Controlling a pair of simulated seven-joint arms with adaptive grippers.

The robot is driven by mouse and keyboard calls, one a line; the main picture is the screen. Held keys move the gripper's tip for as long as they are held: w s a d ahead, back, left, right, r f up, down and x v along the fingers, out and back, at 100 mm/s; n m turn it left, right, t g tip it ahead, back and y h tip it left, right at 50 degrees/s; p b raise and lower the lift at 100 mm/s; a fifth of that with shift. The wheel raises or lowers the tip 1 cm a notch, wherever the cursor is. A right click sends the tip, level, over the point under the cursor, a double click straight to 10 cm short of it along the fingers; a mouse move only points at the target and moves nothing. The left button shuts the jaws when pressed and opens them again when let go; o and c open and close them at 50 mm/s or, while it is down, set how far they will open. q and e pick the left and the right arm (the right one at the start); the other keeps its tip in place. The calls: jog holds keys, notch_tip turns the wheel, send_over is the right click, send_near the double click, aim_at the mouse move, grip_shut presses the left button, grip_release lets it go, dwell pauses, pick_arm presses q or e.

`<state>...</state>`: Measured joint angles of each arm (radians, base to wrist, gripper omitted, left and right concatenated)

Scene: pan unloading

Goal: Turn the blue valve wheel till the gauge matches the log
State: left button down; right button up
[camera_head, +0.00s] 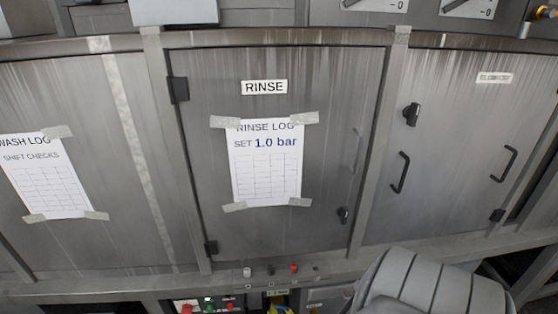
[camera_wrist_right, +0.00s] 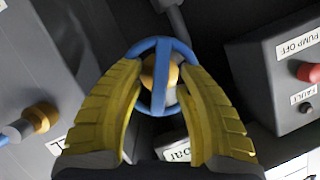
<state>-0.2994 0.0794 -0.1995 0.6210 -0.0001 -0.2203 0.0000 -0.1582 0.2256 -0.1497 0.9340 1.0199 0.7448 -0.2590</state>
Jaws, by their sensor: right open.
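The blue valve wheel (camera_wrist_right: 161,76) shows in the right wrist view, with a spoke across a brass-coloured hub. My right gripper (camera_wrist_right: 157,68) is open, its yellow ribbed fingers to either side of the wheel. I cannot tell whether they touch it. In the head view the rinse log (camera_head: 266,170) is taped to the middle door and reads "SET 1.0 bar". My left gripper is in neither view.
A grey box (camera_wrist_right: 283,75) with a red button labelled "PUMP OFF" stands right of the wheel. A brass fitting (camera_wrist_right: 40,117) is at the left. In the head view a wash log (camera_head: 45,175) hangs on the left door, and small knobs line the ledge below.

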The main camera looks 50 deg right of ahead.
jog(key=shift+o, duration=0.2)
jog(key=shift+w+d, duration=0.1)
jog(key=shift+w, duration=0.05)
grip_shut()
dwell(0.4)
jog(key=shift+d+f+m+t+y, duration=0.1)
jog(key=shift+m+t+y, duration=0.25)
jog(key=shift+m+t, duration=0.6)
jog(key=shift+f+m+t+y, duration=0.1)
jog(key=shift+m+t+y, duration=0.3)
jog(key=shift+m, duration=0.95)
jog(key=shift+c, duration=0.2)
grip_release()
